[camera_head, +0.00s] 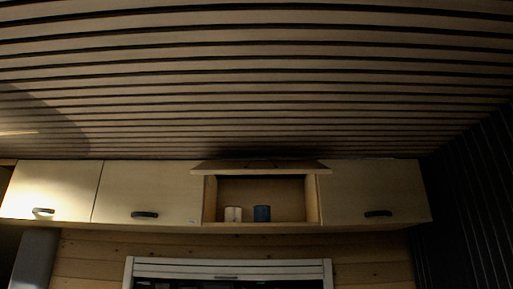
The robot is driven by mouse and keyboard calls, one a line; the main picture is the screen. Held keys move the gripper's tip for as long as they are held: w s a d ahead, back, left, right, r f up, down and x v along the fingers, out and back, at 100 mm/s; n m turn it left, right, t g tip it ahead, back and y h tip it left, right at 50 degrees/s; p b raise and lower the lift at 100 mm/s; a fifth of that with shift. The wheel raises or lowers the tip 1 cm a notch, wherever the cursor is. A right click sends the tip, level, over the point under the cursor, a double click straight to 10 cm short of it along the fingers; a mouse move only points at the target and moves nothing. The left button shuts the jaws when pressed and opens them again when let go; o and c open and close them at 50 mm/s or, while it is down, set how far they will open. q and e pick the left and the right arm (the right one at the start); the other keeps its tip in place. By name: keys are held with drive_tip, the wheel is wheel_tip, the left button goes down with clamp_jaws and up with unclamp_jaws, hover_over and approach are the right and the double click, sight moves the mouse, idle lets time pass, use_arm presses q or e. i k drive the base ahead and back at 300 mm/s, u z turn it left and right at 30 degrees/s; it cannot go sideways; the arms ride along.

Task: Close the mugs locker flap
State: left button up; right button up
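The mugs locker (312,199) is the open compartment in the row of overhead lockers, right of the middle in the head view. Its wooden flap (225,168) is raised and sticks out at the top of the opening, with its dark handle (262,164) near the middle of the flap. A white mug (233,214) and a blue mug (262,213) stand side by side on the locker floor, at the left and middle. Neither of my grippers is in view.
Shut locker doors (150,190) with dark handles lie to the left, and another shut door (370,190) to the right. A slatted ceiling (260,80) runs close above. A white-framed window or shelf (230,268) is below. A dark ribbed wall (470,200) closes the right side.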

sight(253, 166)
drive_tip(key=u, duration=1.4)
drive_tip(key=i, duration=1.1)
drive_tip(key=z, duration=0.95)
